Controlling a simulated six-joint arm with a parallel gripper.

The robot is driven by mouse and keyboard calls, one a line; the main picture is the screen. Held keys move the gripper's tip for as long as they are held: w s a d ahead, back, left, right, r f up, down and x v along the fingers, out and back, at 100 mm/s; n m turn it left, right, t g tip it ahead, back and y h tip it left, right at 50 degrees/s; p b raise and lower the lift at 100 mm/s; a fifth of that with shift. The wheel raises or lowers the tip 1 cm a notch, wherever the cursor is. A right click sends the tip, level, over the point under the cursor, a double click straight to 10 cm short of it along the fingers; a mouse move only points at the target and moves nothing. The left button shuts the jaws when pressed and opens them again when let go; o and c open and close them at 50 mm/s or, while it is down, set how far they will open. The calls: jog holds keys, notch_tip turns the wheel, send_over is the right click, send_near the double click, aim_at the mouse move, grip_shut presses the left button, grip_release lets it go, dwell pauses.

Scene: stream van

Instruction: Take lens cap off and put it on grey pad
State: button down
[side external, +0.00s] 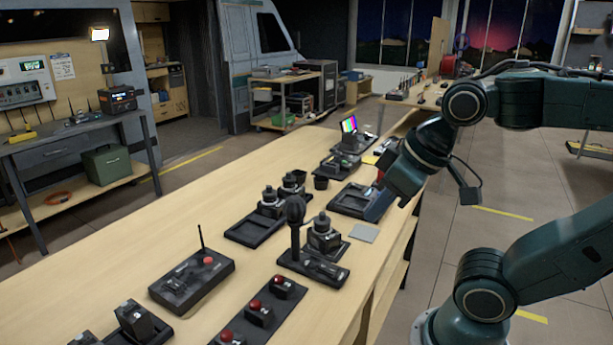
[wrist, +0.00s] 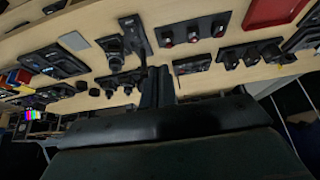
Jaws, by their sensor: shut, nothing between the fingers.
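The grey pad (side external: 364,233) lies flat and bare on the wooden bench, near its right edge. It also shows at upper left in the wrist view (wrist: 74,41). Beside it, a dark camera-like unit (side external: 323,238) stands upright on a black base; it shows in the wrist view too (wrist: 115,47). Two similar units (side external: 271,203) stand farther back. I cannot tell the lens cap apart from these dark tops. My gripper (side external: 376,209) is shut and empty, above the bench beyond the pad. Its fingers show together in the wrist view (wrist: 157,84).
A microphone (side external: 296,212) stands upright close to the nearest unit. A black box with an antenna (side external: 192,281) and red-button panels (side external: 258,314) occupy the front. A flat black tray-like device (side external: 353,200) is under my gripper. A red tray (wrist: 272,12) shows in the wrist view.

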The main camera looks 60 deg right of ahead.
jog(key=c, duration=1.3)
grip_release()
